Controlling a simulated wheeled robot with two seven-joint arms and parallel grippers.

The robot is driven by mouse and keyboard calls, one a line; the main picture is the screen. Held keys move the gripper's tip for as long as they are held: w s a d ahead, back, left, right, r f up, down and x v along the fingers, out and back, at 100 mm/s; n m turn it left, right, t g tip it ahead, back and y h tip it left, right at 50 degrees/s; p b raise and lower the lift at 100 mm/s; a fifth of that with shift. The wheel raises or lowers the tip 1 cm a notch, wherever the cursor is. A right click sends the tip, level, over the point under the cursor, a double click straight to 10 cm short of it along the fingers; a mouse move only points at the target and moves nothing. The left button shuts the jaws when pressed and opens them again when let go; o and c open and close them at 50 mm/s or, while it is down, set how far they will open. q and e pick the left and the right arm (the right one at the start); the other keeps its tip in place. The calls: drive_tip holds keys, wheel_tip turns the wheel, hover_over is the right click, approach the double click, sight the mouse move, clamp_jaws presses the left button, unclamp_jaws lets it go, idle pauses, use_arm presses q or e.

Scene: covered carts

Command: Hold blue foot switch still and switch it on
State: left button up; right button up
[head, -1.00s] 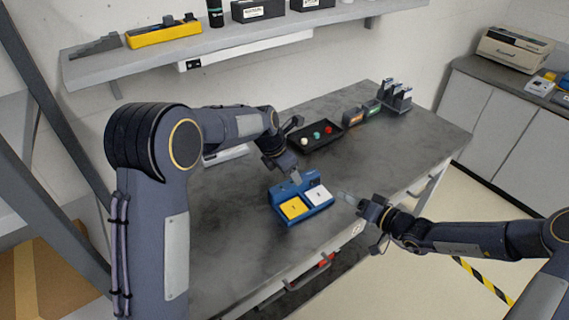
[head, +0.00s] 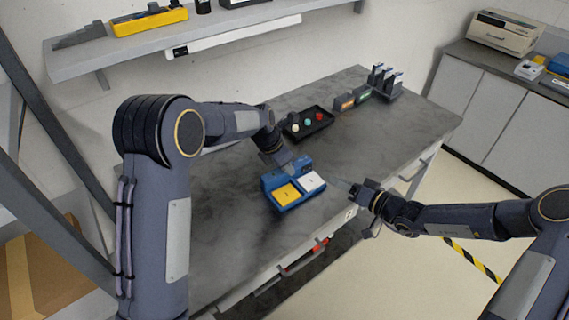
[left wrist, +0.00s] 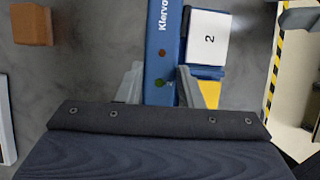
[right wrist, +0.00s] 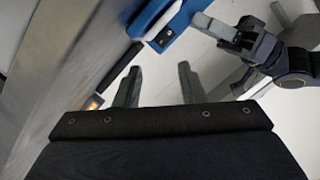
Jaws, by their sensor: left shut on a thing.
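The blue foot switch (head: 274,203) stands on the grey bench with a yellow pedal (head: 287,194) and a white pedal (head: 311,181) on its top. In the left wrist view the white pedal bears a 2 (left wrist: 208,38), and two small dark lamps, reddish and green, sit on the blue body (left wrist: 163,30). My left gripper (head: 290,164) is shut on the blue body, one finger on each side. My right gripper (head: 350,187) is open and empty, right of the switch and apart from it. The right wrist view shows its spread fingers (right wrist: 159,88) and part of the switch (right wrist: 178,25).
A black tray (head: 322,128) with several coloured knobs and a rack (head: 385,82) stand farther back on the bench. An orange-brown block (left wrist: 32,25) lies left of the switch in the left wrist view. The bench's front edge runs close to the switch.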

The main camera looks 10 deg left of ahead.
drive_tip(key=shift+s, duration=0.1)
drive_tip(key=c, duration=0.3)
drive_tip(key=m, duration=0.2)
drive_tip(key=s+m, duration=0.1)
drive_tip(key=shift+a+f, duration=0.2)
drive_tip(key=shift+f, duration=0.05)
clamp_jaws()
drive_tip(key=s+m+t, duration=0.1)
drive_tip(key=m, duration=0.4)
drive_tip(key=s+m+t, duration=0.1)
drive_tip(key=m, duration=0.4)
drive_tip(key=s+f+m+t, duration=0.1)
drive_tip(key=m, duration=0.5)
drive_tip(key=shift+s, duration=0.35)
drive_tip(key=m, duration=0.4)
drive_tip(key=s+d+m+t+h, duration=0.1)
drive_tip(key=m, duration=0.3)
drive_tip(key=s+m+t+h, duration=0.1)
drive_tip(key=m, duration=0.3)
drive_tip(key=shift+d+f, duration=0.15)
drive_tip(key=shift+f, duration=0.15)
